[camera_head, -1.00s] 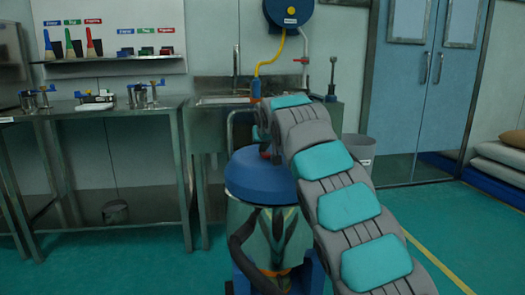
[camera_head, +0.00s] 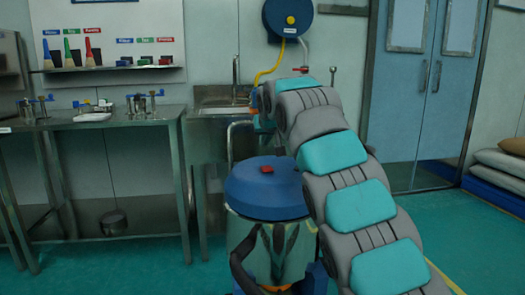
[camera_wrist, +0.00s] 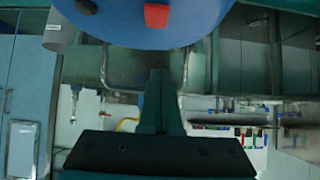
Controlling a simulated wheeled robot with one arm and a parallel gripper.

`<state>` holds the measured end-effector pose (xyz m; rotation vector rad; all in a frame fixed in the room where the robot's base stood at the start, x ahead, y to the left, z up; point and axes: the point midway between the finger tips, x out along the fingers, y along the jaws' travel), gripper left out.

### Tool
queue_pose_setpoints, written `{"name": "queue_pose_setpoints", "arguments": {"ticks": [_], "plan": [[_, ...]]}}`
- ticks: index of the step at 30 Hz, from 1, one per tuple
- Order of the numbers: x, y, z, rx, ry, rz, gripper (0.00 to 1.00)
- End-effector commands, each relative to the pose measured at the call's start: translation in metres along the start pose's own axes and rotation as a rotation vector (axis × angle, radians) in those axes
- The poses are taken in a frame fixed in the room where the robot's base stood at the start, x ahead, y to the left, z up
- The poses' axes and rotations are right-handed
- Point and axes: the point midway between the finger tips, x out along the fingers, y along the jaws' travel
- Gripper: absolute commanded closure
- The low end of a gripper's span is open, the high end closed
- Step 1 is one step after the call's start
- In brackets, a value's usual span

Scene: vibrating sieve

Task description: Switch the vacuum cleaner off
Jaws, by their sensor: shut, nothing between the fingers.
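The vacuum cleaner has a round blue lid (camera_head: 250,194) on a shiny metal drum (camera_head: 268,248) and stands in front of the sink. A small red switch (camera_head: 267,169) sits on top of the lid. The wrist view also shows the blue lid (camera_wrist: 110,22) and the red switch (camera_wrist: 156,14) at its top edge. I cannot tell whether the switch is on or off. My gripper (camera_wrist: 155,75) is shut and empty in the wrist view, apart from the switch. In the head view, my arm arches over the right of the lid and the fingers are hidden.
A steel table (camera_head: 95,127) with several clamp-like devices stands to the left. The steel sink (camera_head: 222,103) is behind the vacuum cleaner. A blue hose reel (camera_head: 275,18) hangs on the wall above. Blue doors (camera_head: 425,90) and stacked sacks (camera_head: 500,165) are at right, with open green floor before them.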

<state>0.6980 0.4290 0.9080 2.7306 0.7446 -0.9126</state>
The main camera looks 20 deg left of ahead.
Motion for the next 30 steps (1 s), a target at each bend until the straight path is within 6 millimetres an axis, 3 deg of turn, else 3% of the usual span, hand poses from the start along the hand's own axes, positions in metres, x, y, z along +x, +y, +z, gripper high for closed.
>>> {"name": "queue_pose_setpoints", "arguments": {"ticks": [3, 9, 23, 26, 30], "plan": [[-0.026, 0.0, -0.009, 0.0, 0.006, -0.001, 1.0], [-0.055, 0.001, -0.016, 0.001, 0.001, 0.0, 1.0], [-0.061, 0.003, -0.015, 0.004, -0.006, 0.005, 1.0], [-0.064, 0.017, -0.009, 0.016, -0.026, 0.027, 1.0], [-0.071, 0.056, 0.017, 0.057, -0.099, 0.09, 1.0]]}}
